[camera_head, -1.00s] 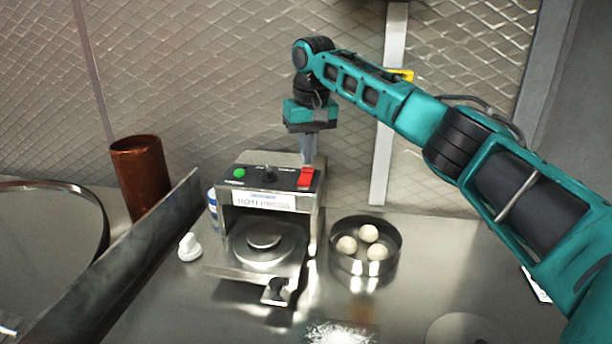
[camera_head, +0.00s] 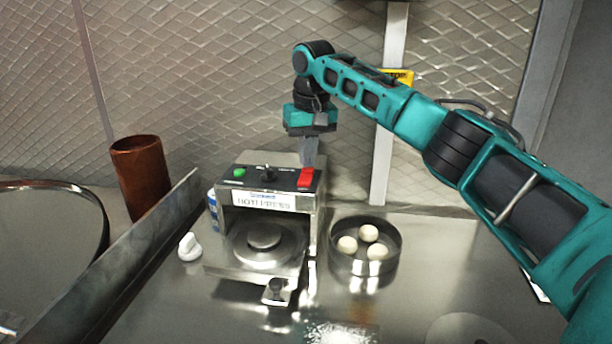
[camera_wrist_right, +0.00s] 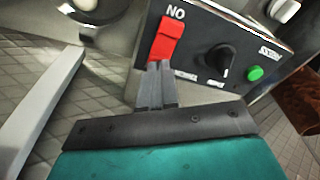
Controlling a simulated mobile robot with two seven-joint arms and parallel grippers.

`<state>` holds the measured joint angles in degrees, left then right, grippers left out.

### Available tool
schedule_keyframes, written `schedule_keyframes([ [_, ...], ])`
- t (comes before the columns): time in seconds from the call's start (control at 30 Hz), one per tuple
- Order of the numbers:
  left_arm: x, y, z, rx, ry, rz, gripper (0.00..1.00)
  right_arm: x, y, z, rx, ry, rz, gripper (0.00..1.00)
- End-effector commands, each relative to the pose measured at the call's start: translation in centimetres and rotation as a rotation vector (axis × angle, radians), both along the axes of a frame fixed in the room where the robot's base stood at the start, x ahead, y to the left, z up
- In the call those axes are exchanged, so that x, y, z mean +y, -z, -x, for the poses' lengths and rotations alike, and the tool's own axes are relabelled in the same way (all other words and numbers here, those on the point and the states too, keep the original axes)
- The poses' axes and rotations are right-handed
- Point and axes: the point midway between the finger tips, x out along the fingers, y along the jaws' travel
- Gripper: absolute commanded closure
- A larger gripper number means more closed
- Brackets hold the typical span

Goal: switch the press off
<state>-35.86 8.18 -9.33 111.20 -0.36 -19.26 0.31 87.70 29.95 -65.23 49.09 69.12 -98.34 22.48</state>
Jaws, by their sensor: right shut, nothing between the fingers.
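The press (camera_head: 263,227) is a metal box on the steel counter, with a dark sloped panel on top. Its red rocker switch (camera_head: 306,178) is at the panel's right end, a black knob (camera_head: 268,174) in the middle and a green lamp (camera_head: 239,172) at the left. My right gripper (camera_head: 309,163) points down at the red switch with its fingers shut and empty. In the right wrist view the fingertips (camera_wrist_right: 158,66) overlap the near end of the red switch (camera_wrist_right: 166,40); I cannot tell whether they press it. My left gripper is out of view.
A round pan (camera_head: 335,262) with three dough balls stands right of the press. A white scoop-like item (camera_head: 189,247) and a metal divider (camera_head: 118,262) are to the left, with a brown cylinder (camera_head: 140,174) beyond. The quilted wall is close behind.

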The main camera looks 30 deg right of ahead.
Motion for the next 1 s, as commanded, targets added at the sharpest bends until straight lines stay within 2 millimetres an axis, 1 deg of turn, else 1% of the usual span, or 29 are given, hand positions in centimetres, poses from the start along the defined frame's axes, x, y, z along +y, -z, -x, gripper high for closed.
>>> schedule_keyframes([
  [0.77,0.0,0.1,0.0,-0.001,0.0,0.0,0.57,0.0,1.3,0.0,0.002,0.0,0.001,1.0],
  [0.87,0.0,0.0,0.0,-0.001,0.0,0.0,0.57,0.0,1.1,0.0,0.001,0.0,0.001,1.0],
  [1.0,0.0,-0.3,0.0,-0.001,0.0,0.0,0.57,0.0,0.1,0.0,-0.001,0.0,-0.001,1.0],
])
